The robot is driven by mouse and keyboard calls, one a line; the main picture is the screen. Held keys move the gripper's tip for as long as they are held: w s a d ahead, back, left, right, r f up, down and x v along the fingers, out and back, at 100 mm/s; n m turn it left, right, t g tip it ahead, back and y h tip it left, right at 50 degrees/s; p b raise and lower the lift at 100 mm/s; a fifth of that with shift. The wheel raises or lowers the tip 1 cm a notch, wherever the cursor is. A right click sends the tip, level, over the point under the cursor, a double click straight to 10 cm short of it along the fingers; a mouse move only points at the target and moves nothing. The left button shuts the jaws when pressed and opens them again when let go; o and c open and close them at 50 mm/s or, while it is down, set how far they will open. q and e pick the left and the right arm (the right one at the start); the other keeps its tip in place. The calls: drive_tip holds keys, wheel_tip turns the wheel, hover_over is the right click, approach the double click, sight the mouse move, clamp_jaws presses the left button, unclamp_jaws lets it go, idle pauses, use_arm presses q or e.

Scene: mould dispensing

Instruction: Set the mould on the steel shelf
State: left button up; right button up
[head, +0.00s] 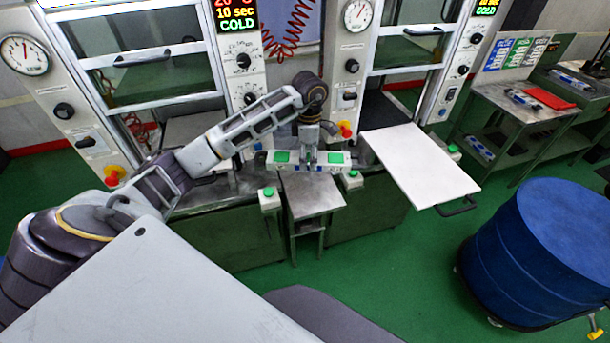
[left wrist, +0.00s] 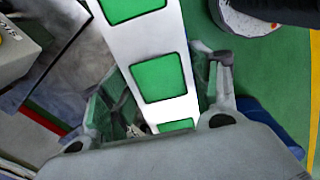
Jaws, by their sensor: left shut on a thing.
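The mould is a long white bar with green square pockets (head: 263,161). My left gripper (head: 308,158) is shut on it near its middle and points down, hiding part of it. In the left wrist view the mould (left wrist: 143,48) runs between the two fingers (left wrist: 158,105). The steel shelf (head: 313,197) is a narrow grey top between the two presses. In the head view the mould lies level across the shelf's back end. I cannot tell whether it touches the shelf. My right gripper is not in view.
Presses stand left (head: 150,75) and right (head: 410,50), with green-topped button posts (head: 269,199) in front. A white plate with a handle (head: 420,165) juts out at the right. A blue drum (head: 545,250) stands at the lower right. The shelf's front part is bare.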

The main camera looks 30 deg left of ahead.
use_arm(q)
drive_tip(key=n, duration=0.4)
drive_tip(key=shift+a+r, duration=0.1)
drive_tip(key=shift+a, duration=0.1)
drive_tip(key=n, duration=0.2)
drive_tip(key=shift+s+a+n, duration=0.1)
drive_tip(key=shift+s+n, duration=0.05)
drive_tip(key=shift+n, duration=0.25)
drive_tip(key=n, duration=0.4)
drive_tip(key=shift+s+a, duration=0.1)
drive_tip(key=n, duration=0.4)
drive_tip(key=shift+s, duration=0.1)
drive_tip(key=n, duration=0.3)
drive_tip(key=shift+a, duration=0.1)
drive_tip(key=shift+n, duration=1.4)
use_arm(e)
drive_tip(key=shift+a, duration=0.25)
use_arm(q)
drive_tip(key=shift+n, duration=0.7)
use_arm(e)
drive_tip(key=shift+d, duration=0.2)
